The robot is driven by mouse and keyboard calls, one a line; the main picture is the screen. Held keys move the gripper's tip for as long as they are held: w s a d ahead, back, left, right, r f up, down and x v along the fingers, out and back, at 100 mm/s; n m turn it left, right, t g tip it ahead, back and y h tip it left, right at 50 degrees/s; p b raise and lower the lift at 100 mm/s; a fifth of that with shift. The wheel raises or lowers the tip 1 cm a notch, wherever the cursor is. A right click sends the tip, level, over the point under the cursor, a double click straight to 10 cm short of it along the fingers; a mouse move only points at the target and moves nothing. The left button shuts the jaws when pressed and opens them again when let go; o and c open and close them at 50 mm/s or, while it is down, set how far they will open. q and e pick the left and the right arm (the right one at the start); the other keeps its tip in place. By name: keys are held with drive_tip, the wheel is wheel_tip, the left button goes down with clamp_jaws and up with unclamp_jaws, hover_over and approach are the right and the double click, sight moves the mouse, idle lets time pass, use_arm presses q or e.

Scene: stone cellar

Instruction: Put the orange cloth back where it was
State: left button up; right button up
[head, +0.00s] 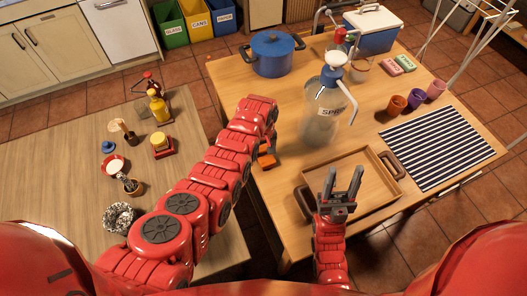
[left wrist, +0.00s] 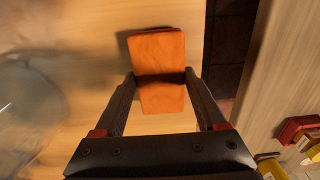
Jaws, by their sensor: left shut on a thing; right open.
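The orange cloth (left wrist: 160,55) is a folded rectangle between the two fingers of my left gripper (left wrist: 164,76) in the left wrist view. The fingers are shut on its sides. In the head view the cloth (head: 266,161) shows only as small orange patches below my left gripper (head: 265,148), at the left edge of the wooden table (head: 238,88). My forearm hides much of it. I cannot tell whether the cloth touches the tabletop. My right gripper (head: 343,178) is open and empty, above the wooden tray.
The wooden tray (head: 377,204) has dark handles. A counter (head: 60,165) with bottles and brushes stands left, across a floor gap.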

use_arm(q)
drive_tip(key=shift+s+f, duration=0.1)
drive_tip(key=shift+f, duration=0.25)
